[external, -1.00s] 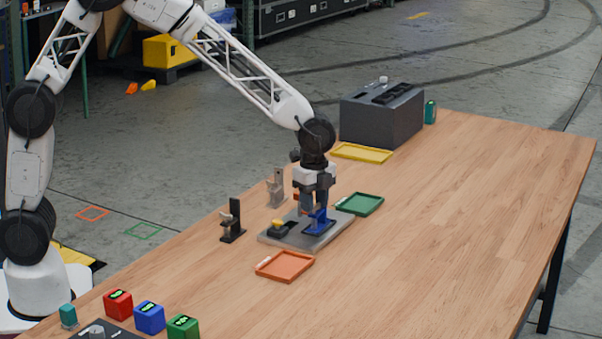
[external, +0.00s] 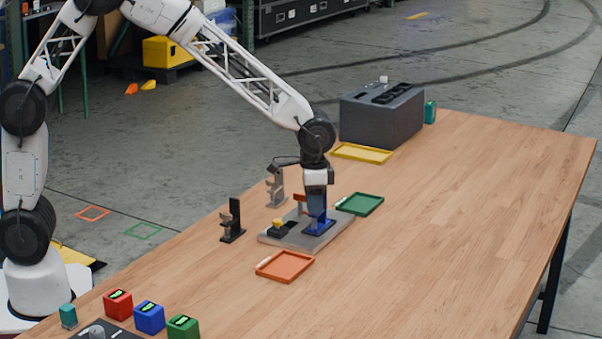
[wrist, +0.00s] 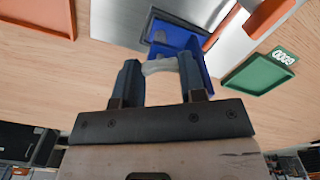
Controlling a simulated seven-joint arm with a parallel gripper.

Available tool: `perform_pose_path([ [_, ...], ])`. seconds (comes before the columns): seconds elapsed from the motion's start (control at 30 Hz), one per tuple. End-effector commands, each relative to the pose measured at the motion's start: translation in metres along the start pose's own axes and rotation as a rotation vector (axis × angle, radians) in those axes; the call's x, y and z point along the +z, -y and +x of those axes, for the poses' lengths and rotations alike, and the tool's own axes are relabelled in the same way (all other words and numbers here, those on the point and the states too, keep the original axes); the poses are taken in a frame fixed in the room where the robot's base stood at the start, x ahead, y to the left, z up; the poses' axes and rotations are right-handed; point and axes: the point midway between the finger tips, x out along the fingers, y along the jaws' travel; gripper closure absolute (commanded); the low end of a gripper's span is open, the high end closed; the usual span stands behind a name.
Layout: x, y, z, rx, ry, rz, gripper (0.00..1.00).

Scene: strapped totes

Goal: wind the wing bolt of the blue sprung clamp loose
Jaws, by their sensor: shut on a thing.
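The blue sprung clamp (external: 319,227) stands on a grey plate (external: 275,238) on the table. In the wrist view the blue clamp (wrist: 180,45) lies just beyond my fingertips. A pale grey wing bolt (wrist: 160,67) sits between the two fingers of my gripper (wrist: 161,78), which is shut on it. In the external view my gripper (external: 317,200) points straight down over the blue clamp and hides the bolt. Whether the bolt is loose or tight cannot be told.
On the plate are a yellow-topped black piece (external: 279,225) and an orange part (external: 300,198). Black (external: 232,220) and grey (external: 275,187) upright clamps stand left of it. Orange (external: 284,267), green (external: 360,204) and yellow (external: 361,153) trays lie around. The table's right side is clear.

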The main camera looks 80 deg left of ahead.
Motion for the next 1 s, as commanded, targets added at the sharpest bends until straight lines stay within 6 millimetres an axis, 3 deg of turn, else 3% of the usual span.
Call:
perform_pose_path([
  [1.0,-0.0002,0.0000,0.0000,0.000,0.000,-0.899,0.86],
])
